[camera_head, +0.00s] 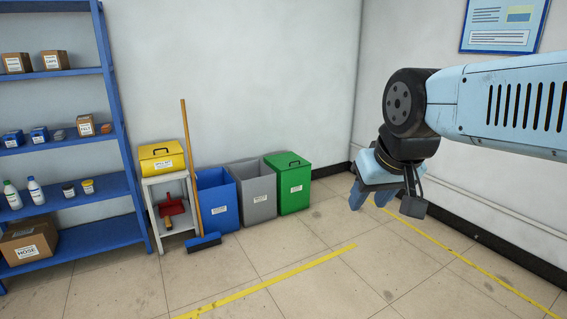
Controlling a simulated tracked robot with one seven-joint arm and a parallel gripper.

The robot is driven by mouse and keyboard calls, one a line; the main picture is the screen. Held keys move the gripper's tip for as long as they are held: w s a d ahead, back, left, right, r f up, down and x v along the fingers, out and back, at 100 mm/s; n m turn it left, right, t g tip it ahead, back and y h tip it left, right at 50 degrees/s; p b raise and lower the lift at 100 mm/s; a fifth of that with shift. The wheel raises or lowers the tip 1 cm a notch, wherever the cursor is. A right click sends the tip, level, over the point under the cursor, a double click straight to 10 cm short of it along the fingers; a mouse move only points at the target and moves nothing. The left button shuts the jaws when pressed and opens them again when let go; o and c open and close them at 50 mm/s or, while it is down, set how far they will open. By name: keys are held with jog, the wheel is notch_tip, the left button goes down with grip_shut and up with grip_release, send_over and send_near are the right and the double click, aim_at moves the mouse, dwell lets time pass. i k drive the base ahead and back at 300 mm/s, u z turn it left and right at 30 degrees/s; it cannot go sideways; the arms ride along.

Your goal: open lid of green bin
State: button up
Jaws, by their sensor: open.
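The green bin (292,190) stands on the floor near the back wall, at the right end of a row of bins. Its green lid (287,160) is shut and has a dark handle on top. A white label is on its front. My gripper (368,196) hangs in the air to the right of the green bin in the picture, pointing down. It is open, with nothing seen between its fingers, and is apart from the bin and lid.
A grey bin (255,205) and a blue bin (217,213), both without lids, stand left of it. A broom (190,165) leans by a small white stand (150,200) holding a yellow box (161,162). Blue shelves (85,241) stand at left. The floor in front is clear.

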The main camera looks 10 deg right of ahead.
aim_at(285, 161)
jog(key=z, duration=0.25)
jog(key=i, duration=1.85)
jog(key=z, duration=0.4)
jog(key=i, duration=1.3)
jog(key=u, duration=0.4)
jog(key=i, duration=1.75)
jog(key=u, duration=0.3)
